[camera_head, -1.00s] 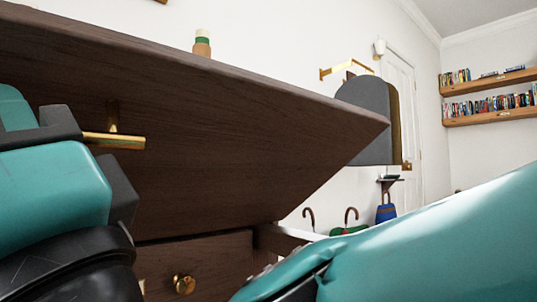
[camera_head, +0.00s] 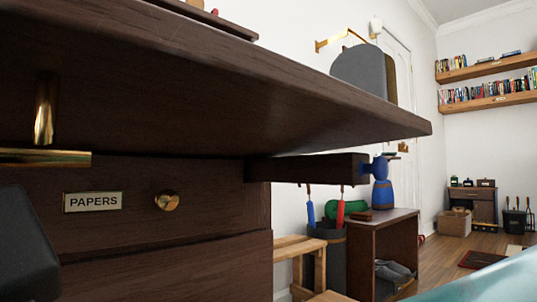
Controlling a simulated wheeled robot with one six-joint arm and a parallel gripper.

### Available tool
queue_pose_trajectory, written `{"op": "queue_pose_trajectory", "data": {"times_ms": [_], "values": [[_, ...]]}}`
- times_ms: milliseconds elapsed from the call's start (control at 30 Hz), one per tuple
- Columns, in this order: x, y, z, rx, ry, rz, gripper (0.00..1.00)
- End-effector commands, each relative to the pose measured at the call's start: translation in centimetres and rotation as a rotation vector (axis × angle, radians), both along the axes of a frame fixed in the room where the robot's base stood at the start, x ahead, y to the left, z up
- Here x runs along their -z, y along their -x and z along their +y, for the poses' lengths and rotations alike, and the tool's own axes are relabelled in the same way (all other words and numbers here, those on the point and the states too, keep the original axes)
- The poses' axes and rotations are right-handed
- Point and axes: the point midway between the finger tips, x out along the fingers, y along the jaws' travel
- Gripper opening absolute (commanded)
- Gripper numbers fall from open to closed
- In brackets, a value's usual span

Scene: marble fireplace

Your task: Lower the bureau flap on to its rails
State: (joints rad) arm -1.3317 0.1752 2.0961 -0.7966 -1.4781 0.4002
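The dark wood bureau flap (camera_head: 250,90) spans the upper left, seen from below and close to level. Its brass pull handle (camera_head: 45,157) hangs from the underside at the left edge. One dark wood rail (camera_head: 315,168) sticks out under the flap's right part. The flap lies on it or just above it; I cannot tell which. No other rail shows. Part of my gripper (camera_head: 25,245), a dark grey block, shows at the lower left below the handle, with a gap between them in the picture. Its fingertips and opening are not clear.
A drawer labelled PAPERS (camera_head: 125,215) with a brass knob (camera_head: 167,201) is under the flap. To the right stand an umbrella holder (camera_head: 333,260), a wooden bench (camera_head: 300,249) and an open low cabinet (camera_head: 360,250). Floor beyond is mostly clear.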

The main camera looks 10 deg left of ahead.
Motion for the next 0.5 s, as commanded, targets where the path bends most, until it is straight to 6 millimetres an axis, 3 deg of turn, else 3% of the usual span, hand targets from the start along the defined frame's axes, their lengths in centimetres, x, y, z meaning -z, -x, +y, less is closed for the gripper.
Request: {"op": "queue_pose_trajectory", "data": {"times_ms": [367, 400, 500], "values": [[-0.03, -0.22, -0.01, 0.005, -0.005, 0.001, 0.00], [-0.04, -0.23, -0.01, 0.005, -0.005, 0.001, 0.17], [-0.03, -0.21, 0.00, 0.003, -0.004, 0.001, 0.37]]}}
